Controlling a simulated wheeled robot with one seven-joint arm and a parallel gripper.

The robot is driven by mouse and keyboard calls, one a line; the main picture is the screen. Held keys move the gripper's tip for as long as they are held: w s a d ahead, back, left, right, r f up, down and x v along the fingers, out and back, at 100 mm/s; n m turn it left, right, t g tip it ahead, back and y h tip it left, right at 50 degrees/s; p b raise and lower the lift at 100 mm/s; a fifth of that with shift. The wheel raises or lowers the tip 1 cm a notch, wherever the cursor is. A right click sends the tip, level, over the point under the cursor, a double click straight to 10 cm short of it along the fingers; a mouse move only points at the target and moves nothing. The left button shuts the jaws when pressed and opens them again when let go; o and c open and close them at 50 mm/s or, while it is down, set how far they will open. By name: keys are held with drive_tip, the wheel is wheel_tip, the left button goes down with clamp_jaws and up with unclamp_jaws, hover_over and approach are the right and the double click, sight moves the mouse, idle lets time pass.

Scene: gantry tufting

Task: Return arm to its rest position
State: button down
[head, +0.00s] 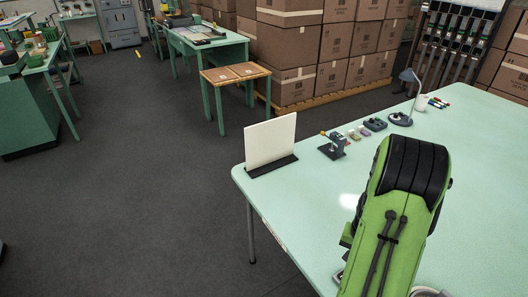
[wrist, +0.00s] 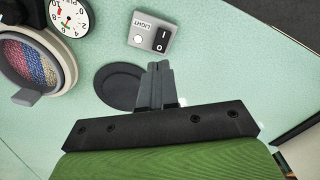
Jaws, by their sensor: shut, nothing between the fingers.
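My arm (head: 400,200), green with black covers, rises over the pale green table (head: 470,150) in the head view. My gripper is hidden there behind the arm. In the wrist view my gripper (wrist: 158,72) is shut and empty, its grey fingers together. It appears over or near a dark round disc (wrist: 112,88) on the pale green surface. I cannot tell the height of the fingers above it.
Near the fingers are a switch box marked LIGHT (wrist: 151,36), a dial gauge (wrist: 70,14) and a round frame with coloured stripes (wrist: 30,58). A white panel (head: 270,140), a small clamp (head: 333,146) and a lamp (head: 401,118) stand along the table's far side.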

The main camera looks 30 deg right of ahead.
drive_tip(key=w+a+r+n+t+h, duration=0.1)
drive_tip(key=w+a+r+n, duration=0.15)
drive_tip(key=a+r, duration=0.6)
drive_tip(key=w+a+r+n+t, duration=0.2)
drive_tip(key=a+r+n, duration=0.1)
drive_tip(key=a+r, duration=0.5)
drive_tip(key=s+a+r+n+t+y, duration=0.1)
drive_tip(key=s+a+r+n+t, duration=0.1)
drive_tip(key=s+a+r+n, duration=0.3)
drive_tip(key=s+a+r, duration=0.2)
drive_tip(key=s+a, duration=0.2)
drive_tip(key=a, duration=0.1)
drive_tip(key=shift+s+r+t, duration=0.3)
drive_tip(key=shift+s, duration=0.1)
drive_tip(key=shift+a+n, duration=0.1)
drive_tip(key=shift+n, duration=0.15)
